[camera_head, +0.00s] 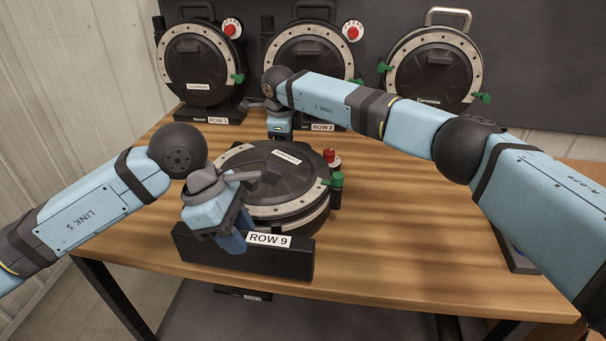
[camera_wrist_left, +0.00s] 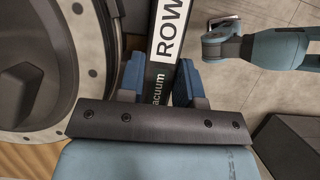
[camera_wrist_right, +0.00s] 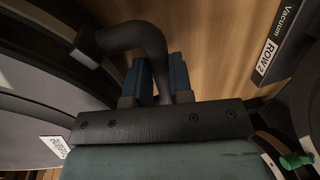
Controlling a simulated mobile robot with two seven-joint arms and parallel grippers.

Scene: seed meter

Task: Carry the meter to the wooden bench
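The meter (camera_head: 285,178) is a round black unit with a grey rim, lying lid up on the wooden bench (camera_head: 400,235). Its black base bar (camera_head: 200,245), marked ROW 9, faces me along the front edge. My left gripper (camera_head: 232,240) has its blue fingers on both sides of this bar; the left wrist view shows the bar (camera_wrist_left: 165,65) close between them. My right gripper (camera_head: 280,138) is at the meter's far side. In the right wrist view the curved black handle (camera_wrist_right: 135,38) passes between its fingers. The handle is mostly hidden in the head view.
Three similar meters stand at the back: ROW 1 (camera_head: 200,70), ROW 2 (camera_head: 308,50) and a third (camera_head: 435,70). Red knobs and green levers stick out from them. A dark object (camera_head: 515,250) sits at the right edge.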

